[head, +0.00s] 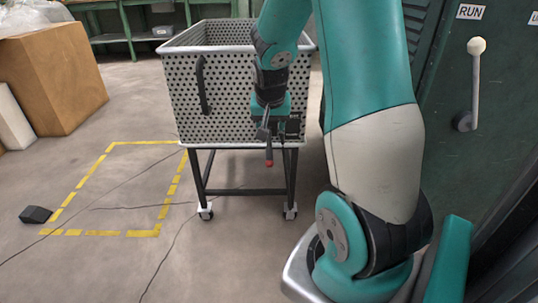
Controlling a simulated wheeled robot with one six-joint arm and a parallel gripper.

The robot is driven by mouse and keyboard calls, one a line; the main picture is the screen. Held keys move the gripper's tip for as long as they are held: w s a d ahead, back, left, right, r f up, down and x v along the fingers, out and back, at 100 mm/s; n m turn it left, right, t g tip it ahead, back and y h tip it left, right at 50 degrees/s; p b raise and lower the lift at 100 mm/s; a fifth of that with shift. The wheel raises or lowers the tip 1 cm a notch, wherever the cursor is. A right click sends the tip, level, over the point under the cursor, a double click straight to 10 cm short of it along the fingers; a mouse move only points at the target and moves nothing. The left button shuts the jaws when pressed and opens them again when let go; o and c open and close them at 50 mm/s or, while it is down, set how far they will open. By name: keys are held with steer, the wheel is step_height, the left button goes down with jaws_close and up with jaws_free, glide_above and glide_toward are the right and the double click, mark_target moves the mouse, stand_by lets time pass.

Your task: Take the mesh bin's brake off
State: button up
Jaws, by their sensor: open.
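The mesh bin (222,104) is a grey perforated box with a pale rim, on a dark legged frame with castors (205,212). It stands upright, left of my arm. A black handle (202,85) is on its front face at the left. A short lever with a red tip (269,162) hangs below the bin's front lower edge and looks like the brake. My gripper (267,134) is open in front of the bin's lower right face, just above the red tip. Whether a finger touches the lever, I cannot tell. My wrist hides part of the bin's face.
A yellow floor outline (90,233) lies left of the bin, with thin cables (140,192) across it. A black wedge (36,214) sits at its left. Cardboard boxes (62,80) stand at the left. A green cabinet (475,165) with a white-knobbed lever (477,70) stands at the right.

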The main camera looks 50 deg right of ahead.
mark_target(269, 152)
steer(key=b+x, duration=0.6)
steer(key=x, duration=1)
steer(key=shift+a, duration=0.2)
steer(key=shift+r, duration=0.1)
jaws_close()
